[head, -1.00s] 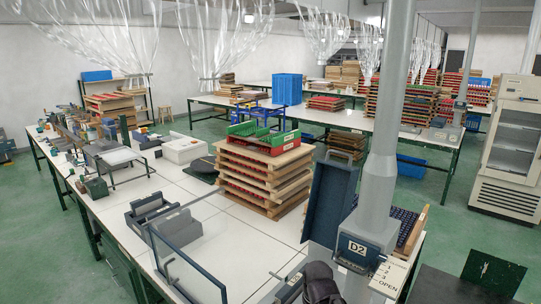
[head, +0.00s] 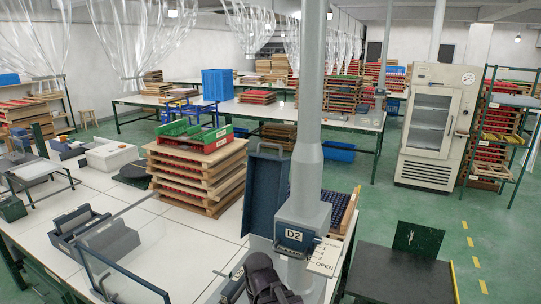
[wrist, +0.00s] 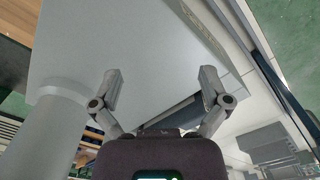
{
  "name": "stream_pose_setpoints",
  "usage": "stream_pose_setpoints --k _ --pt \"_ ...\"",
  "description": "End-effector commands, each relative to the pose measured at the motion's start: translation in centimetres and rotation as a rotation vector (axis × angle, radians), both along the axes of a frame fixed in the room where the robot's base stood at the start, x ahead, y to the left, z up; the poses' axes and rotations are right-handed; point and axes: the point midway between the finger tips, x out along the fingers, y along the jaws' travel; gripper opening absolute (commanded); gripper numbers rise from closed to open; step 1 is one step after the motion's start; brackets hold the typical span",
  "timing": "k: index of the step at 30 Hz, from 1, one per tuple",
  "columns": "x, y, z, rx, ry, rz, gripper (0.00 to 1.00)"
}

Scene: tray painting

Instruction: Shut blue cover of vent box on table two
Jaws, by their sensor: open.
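The blue cover (head: 265,190) stands upright in the head view, with a handle at its top edge, so it is open. It is left of the grey vent pipe (head: 309,120), beside the grey box part labelled D2 (head: 300,228). My gripper's dark body shows at the bottom of the head view, in front of and below the box; its fingertips are not clear there. In the wrist view my gripper (wrist: 158,88) is open and empty, its two fingers apart before a grey surface (wrist: 120,40). The grey pipe (wrist: 45,135) shows at lower left. I cannot clearly make out the cover there.
A stack of wooden trays (head: 196,175) stands left of the cover, with a green and red rack (head: 197,135) on top. A clear panel (head: 125,270) stands at the table's near edge. A card reading OPEN (head: 324,258) is beside the box. A dark table (head: 400,270) is at right.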

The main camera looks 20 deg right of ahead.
Motion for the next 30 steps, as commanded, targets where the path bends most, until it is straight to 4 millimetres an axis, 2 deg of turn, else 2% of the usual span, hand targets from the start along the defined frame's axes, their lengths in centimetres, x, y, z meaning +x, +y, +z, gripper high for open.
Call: stream_pose_setpoints --k 1,3,8,19,24,30 --pt "0.0 0.0 0.1 0.000 0.000 0.000 0.70" --pt "0.0 0.0 0.4 0.000 0.000 0.000 0.52" --pt "0.0 0.0 1.9 0.000 0.000 0.000 0.52" --pt "0.0 0.0 6.8 0.000 0.000 -0.001 0.52" --pt "0.0 -0.1 7.5 0.000 0.000 -0.001 0.52" --pt "0.0 -0.1 7.4 0.000 0.000 -0.001 0.52"
